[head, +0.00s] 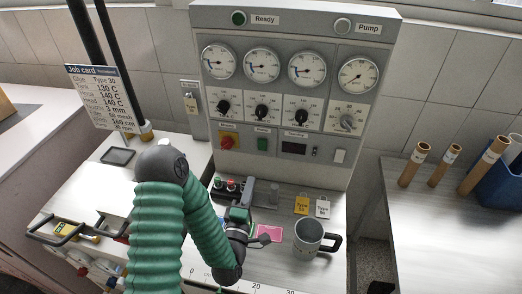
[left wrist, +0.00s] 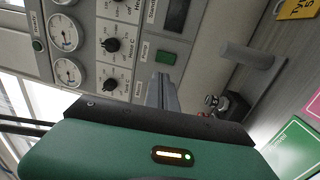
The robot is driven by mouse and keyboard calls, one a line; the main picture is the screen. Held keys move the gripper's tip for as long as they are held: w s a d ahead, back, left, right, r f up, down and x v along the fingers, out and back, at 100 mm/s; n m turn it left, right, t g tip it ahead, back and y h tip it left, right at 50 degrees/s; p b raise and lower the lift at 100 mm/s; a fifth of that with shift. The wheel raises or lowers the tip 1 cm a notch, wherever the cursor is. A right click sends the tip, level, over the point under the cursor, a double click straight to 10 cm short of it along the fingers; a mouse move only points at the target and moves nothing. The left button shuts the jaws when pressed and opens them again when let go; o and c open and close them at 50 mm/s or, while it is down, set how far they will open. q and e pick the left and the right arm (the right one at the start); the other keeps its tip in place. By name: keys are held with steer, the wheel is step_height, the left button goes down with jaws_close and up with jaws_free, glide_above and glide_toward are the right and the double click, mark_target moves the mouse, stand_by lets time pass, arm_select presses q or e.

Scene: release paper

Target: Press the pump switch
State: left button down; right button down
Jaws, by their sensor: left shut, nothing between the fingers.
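The grey control panel (head: 274,100) stands at the back. A lamp (head: 342,26) with a "Pump" label is at its top right and looks unlit. The rocker switch does not show in that view. My right gripper is out of view.
A grey upright peg (head: 273,194) stands just right of my left gripper. A mug (head: 309,236), a pink card (head: 269,233) and two tags (head: 302,205) lie on the bench. Cardboard tubes (head: 448,157) stand on the right table. A job card (head: 99,97) stands at left.

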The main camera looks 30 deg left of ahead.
arm_select(q)
steer(key=shift+w+a+f+b, duration=0.65)
steer(key=shift+w+b, duration=0.6)
steer(key=shift+b, duration=3.05)
steer(key=p, duration=0.3)
glide_toward(261, 143)
steer(key=x, duration=0.6)
steer(key=shift+w, duration=0.1)
steer(key=shift+w+a, duration=0.2)
steer(key=shift+w, duration=0.1)
steer(key=shift+d, duration=0.1)
